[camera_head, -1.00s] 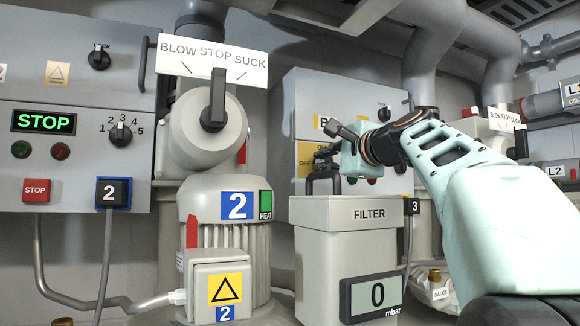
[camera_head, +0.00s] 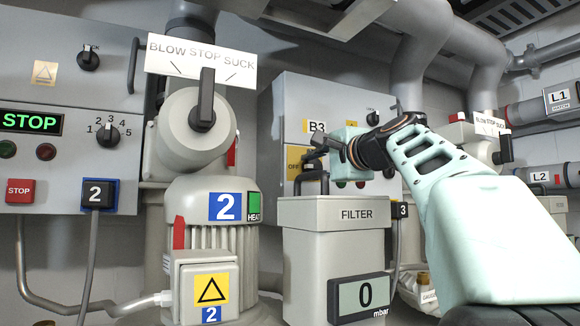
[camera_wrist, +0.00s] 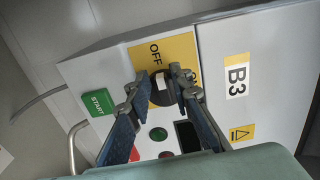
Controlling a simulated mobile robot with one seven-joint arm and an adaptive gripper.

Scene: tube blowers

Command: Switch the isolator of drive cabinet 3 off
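Drive cabinet 3 is the grey box marked B3 (camera_head: 285,110), behind the filter in the head view; its B3 label also shows in the wrist view (camera_wrist: 236,76). Its isolator (camera_wrist: 163,92) is a dark round knob on a yellow plate (camera_wrist: 180,46) lettered OFF; the other word is mostly covered by a finger. The handle's exact angle is unclear. My gripper (camera_wrist: 163,82) is open, with its fingertips on either side of the knob; contact cannot be told. In the head view, my gripper (camera_head: 314,160) is in front of the yellow plate (camera_head: 294,158), hiding the knob.
A green START plate (camera_wrist: 98,102), a green button (camera_wrist: 158,133) and a red one (camera_wrist: 165,155) are close to my fingers. The filter box (camera_head: 335,250) stands below my gripper. Blower 2 (camera_head: 210,210), with its BLOW STOP SUCK lever (camera_head: 204,105), is to the left.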

